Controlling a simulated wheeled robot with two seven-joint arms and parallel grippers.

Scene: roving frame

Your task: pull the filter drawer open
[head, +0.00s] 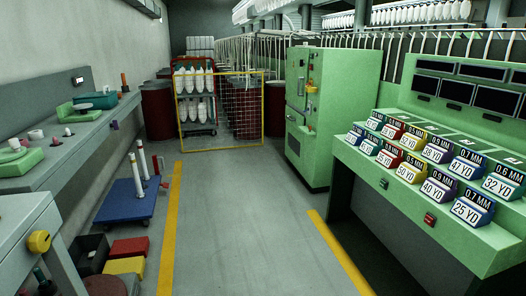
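A tall green cabinet (345,115) stands on the floor in the middle distance, right of centre. Its narrow front face, turned to the left, carries panels, small fittings and a yellow part (311,88). I cannot tell which part, if any, is the filter drawer, or whether it is open or shut. Neither of my grippers shows in the head view.
A grey bench (65,150) runs along the left wall. A blue platform cart (125,200) stands beside it. A yellow-framed mesh gate (262,110) is at the back. A green console (440,215) with number signs fills the right. The aisle between yellow lines is clear.

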